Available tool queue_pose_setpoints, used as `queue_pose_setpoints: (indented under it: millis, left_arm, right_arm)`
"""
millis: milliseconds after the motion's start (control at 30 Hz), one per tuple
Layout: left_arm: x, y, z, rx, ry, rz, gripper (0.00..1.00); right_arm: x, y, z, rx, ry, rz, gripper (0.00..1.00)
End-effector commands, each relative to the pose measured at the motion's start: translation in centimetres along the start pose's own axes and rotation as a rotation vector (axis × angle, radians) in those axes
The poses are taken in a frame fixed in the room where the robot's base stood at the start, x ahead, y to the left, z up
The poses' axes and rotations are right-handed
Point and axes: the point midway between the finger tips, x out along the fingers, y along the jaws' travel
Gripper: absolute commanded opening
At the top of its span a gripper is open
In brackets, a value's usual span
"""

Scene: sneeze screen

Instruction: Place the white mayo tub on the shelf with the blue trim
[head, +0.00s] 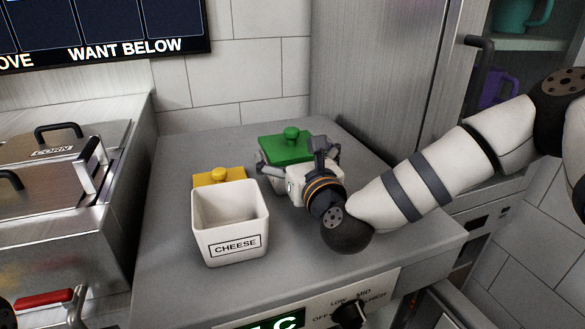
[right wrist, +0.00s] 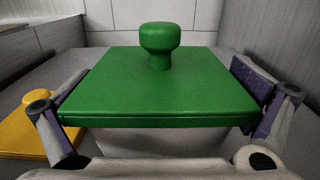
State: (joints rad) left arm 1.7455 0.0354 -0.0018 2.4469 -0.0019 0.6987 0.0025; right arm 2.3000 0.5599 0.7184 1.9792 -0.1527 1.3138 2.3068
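A white tub (right wrist: 165,141) with a square green lid (head: 286,147) and round green knob stands towards the back of the grey counter. No label shows on it, so I cannot tell whether it is the mayo. My right gripper (head: 299,157) is at this tub, one finger on each side of the lid. In the right wrist view the fingers lie close along the lid's left and right edges; whether they press on it is unclear. No shelf with blue trim is recognisable. My left gripper is not in view.
An open white tub labelled CHEESE (head: 235,245) stands in front left, with a yellow lid (head: 219,177) behind it. A steel container marked CORN (head: 55,150) is at left.

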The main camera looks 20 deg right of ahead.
Motion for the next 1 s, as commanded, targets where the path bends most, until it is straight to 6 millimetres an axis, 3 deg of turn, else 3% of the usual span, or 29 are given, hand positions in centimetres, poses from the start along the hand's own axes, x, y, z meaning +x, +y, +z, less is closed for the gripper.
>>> queue_pose_setpoints:
  millis: [33,167,533,667,900,1000]
  left_arm:
    - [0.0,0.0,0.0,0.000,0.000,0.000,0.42]
    - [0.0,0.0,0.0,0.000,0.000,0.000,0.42]
    - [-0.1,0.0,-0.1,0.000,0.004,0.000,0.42]
    - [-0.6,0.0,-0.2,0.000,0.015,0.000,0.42]
    - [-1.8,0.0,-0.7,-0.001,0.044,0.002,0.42]
    - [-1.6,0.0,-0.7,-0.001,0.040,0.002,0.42]
  right_arm:
    - [0.0,0.0,0.0,0.000,0.000,0.000,0.89]
    - [0.0,0.0,0.0,0.000,0.000,0.000,0.59]
    - [0.0,-0.1,0.8,0.001,-0.003,-0.002,0.59]
    - [-0.1,0.0,3.4,0.002,-0.008,-0.001,0.59]
    - [-3.4,4.4,10.1,0.001,-0.010,0.004,0.59]
    - [-5.2,7.2,10.8,0.000,-0.003,0.007,0.59]
